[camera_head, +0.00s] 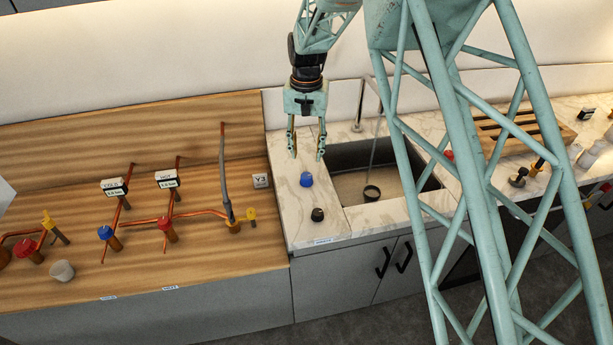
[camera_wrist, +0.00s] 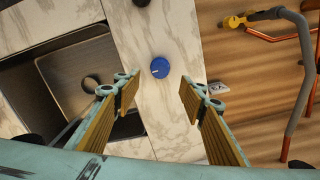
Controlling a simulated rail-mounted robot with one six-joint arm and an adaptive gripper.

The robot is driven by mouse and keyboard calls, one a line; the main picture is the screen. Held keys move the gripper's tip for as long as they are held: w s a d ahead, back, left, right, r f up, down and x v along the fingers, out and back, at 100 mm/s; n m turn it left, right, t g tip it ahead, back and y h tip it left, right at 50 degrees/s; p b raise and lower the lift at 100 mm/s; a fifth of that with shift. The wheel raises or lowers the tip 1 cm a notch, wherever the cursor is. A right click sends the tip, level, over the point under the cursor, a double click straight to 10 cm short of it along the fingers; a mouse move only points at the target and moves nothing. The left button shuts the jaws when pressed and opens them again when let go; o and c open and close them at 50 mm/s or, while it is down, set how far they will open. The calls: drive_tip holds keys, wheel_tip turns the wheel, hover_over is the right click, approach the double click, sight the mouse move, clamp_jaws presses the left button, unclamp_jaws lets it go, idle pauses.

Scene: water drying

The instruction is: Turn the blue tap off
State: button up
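A round blue knob (camera_head: 306,180) stands on the marble counter just left of the sink. It also shows in the wrist view (camera_wrist: 160,68), with a small white mark on its top. My gripper (camera_head: 306,154) is above it, pointing down, fingers apart and empty. In the wrist view my open gripper (camera_wrist: 159,90) has the knob centred a little beyond its fingertips, touching neither. A second blue valve handle (camera_head: 105,232) sits on the copper pipes on the wooden counter at left.
A black knob (camera_head: 317,215) stands in front of the blue knob. The sink (camera_head: 347,160) is to the right, with a thin faucet pipe (camera_head: 360,105) over it. A white Y3 block (camera_head: 261,181) and a grey hose (camera_head: 225,180) are to the left.

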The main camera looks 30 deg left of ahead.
sight(306, 175)
wheel_tip(306, 175, down, 11)
drive_tip(key=shift+f, duration=0.2)
idle(0.5)
drive_tip(key=shift+c, duration=0.5)
drive_tip(key=c, duration=0.7)
